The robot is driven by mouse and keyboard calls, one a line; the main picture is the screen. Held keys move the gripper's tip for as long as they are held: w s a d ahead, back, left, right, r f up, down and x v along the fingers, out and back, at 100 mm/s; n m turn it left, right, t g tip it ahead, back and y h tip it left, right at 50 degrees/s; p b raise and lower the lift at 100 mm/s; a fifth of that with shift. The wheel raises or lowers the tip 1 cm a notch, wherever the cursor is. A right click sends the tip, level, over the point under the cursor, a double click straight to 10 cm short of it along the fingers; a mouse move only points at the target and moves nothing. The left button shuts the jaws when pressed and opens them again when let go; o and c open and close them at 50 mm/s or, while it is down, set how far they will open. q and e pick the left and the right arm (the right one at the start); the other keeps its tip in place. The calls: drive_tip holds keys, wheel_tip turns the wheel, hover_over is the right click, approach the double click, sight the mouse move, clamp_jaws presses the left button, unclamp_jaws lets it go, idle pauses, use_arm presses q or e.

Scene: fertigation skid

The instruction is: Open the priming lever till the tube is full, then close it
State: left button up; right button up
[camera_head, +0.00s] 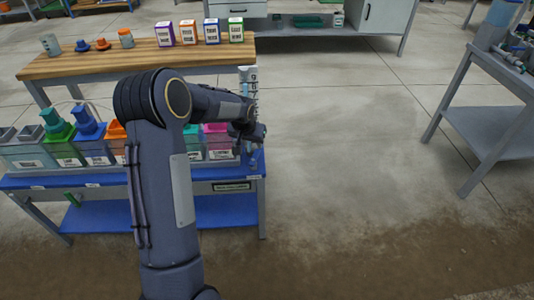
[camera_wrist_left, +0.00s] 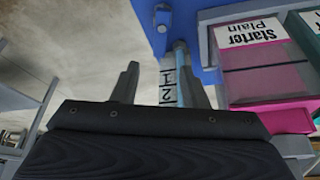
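My left gripper (camera_head: 257,133) is at the right end of the blue skid bench, beside a white graduated tube panel (camera_head: 248,82). In the left wrist view, its two dark fingers (camera_wrist_left: 160,88) stand apart with a gap between them. A marked scale strip with a pale blue tube (camera_wrist_left: 170,85) shows beyond and between the fingers, closer to the right finger. Whether a finger touches it I cannot tell. I cannot make out the priming lever for certain; my left arm hides part of the bench. The tube's fill level is too small to tell. My right gripper is not in view.
Coloured tanks, including a pink one (camera_head: 216,138) labelled Starter Plain in the wrist view (camera_wrist_left: 262,70), line the blue bench (camera_head: 232,174). A wooden table (camera_head: 90,66) with boxes stands behind. A grey table (camera_head: 490,115) is at right. The floor between is clear.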

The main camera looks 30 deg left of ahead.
sight(256, 154)
use_arm(q)
drive_tip(key=b+x, duration=0.1)
drive_tip(key=x, duration=0.7)
